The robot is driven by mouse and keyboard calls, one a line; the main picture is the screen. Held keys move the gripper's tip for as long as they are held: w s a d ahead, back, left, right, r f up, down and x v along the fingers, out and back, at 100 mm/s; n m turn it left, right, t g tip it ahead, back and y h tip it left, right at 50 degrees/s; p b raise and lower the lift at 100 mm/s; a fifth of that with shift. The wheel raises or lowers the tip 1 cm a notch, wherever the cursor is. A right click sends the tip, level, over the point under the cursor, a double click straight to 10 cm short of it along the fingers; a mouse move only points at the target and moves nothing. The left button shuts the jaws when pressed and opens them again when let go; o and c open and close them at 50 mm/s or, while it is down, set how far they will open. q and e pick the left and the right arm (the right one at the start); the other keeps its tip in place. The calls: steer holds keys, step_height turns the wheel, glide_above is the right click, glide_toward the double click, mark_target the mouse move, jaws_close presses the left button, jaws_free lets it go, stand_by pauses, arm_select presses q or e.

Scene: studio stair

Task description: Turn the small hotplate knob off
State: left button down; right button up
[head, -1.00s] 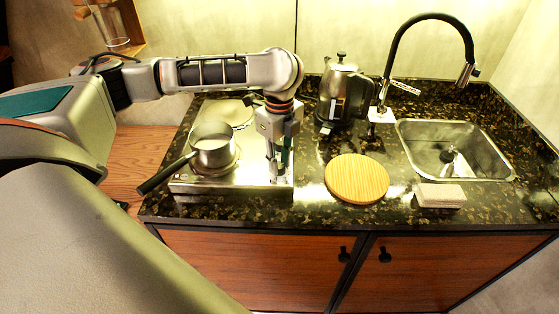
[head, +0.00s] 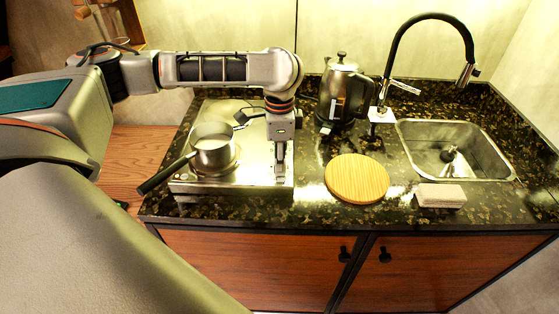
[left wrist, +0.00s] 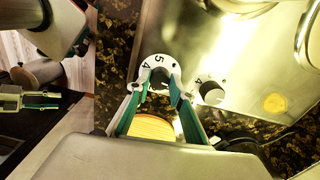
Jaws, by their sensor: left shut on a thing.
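The steel hotplate (head: 240,188) stands on the counter's left part with two round plates. My left gripper (head: 280,181) points down over its front right corner. In the left wrist view its green-padded fingers (left wrist: 159,88) are shut on a hotplate knob, with a white numbered dial (left wrist: 157,62) around it. The fingers hide most of this knob, and I cannot read its setting. A second knob (left wrist: 211,94) is beside it, untouched. My right gripper (left wrist: 38,101) seems to show at the left of the left wrist view, away from the hotplate; its jaws are unclear.
A saucepan (head: 213,155) sits on the front plate, its black handle sticking out front left. A kettle (head: 341,92) stands behind right. A round wooden board (head: 357,178), a pale block (head: 440,196) and the sink (head: 455,150) are to the right.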

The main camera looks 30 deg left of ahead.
arm_select(q)
steer(key=shift+n, duration=0.5)
steer(key=c, duration=1.8)
jaws_free()
steer(key=shift+r, duration=0.1)
step_height(320, 180, up, 12)
steer(key=shift+f, duration=0.1)
steer(key=shift+s, duration=0.1)
